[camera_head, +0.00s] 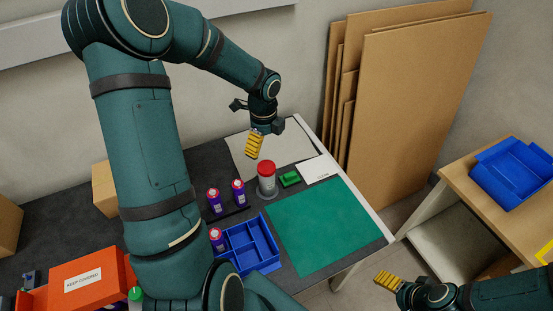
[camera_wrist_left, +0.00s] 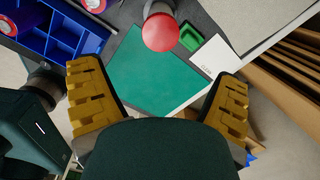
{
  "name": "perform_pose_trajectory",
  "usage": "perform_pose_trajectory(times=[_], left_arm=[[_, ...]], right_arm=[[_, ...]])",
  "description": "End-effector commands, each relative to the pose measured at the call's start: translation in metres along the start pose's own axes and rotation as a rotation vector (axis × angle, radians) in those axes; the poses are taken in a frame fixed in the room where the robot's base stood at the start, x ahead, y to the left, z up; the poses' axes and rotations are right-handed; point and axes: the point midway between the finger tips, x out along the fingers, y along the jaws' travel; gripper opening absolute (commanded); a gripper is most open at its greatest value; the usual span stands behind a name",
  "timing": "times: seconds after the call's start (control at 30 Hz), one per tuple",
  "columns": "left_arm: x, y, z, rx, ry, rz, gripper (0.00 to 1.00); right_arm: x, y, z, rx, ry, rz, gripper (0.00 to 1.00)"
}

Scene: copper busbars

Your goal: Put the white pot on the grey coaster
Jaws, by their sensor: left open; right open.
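The white pot (camera_head: 267,184) has a red lid and stands upright on the table. A grey round rim shows under its base, which looks like the grey coaster (camera_head: 261,195); the pot hides most of it. My left gripper (camera_head: 254,144) is open and empty, above and behind the pot, apart from it. In the left wrist view, the pot's red lid (camera_wrist_left: 159,32) shows at the top middle, beyond the open fingers (camera_wrist_left: 157,100). My right gripper (camera_head: 387,281) is open and empty at the lower right, off the table's edge.
Purple jars with red lids (camera_head: 214,198) stand left of the pot. The mat is bare. Boards (camera_head: 410,100) lean on the wall.

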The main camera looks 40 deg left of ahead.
Motion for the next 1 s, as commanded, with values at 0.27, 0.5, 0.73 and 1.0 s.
perform_pose_trajectory(times=[0.27,0.5,0.73,1.0], left_arm=[[0.019,-0.003,-0.031,-0.084,0.063,-0.012,0.91],[0.097,0.015,-0.168,-0.637,0.323,0.027,0.91],[0.149,0.067,-0.254,-1.287,0.408,0.143,0.91],[0.17,0.101,-0.272,-1.655,0.389,0.164,0.91]], right_arm=[[0.0,0.0,0.0,0.0,0.0,0.0,0.81],[0.0,0.0,0.0,0.0,0.0,0.0,0.81],[0.0,0.0,0.0,0.0,0.0,0.0,0.81],[0.0,0.0,0.0,0.0,0.0,0.0,0.81]])
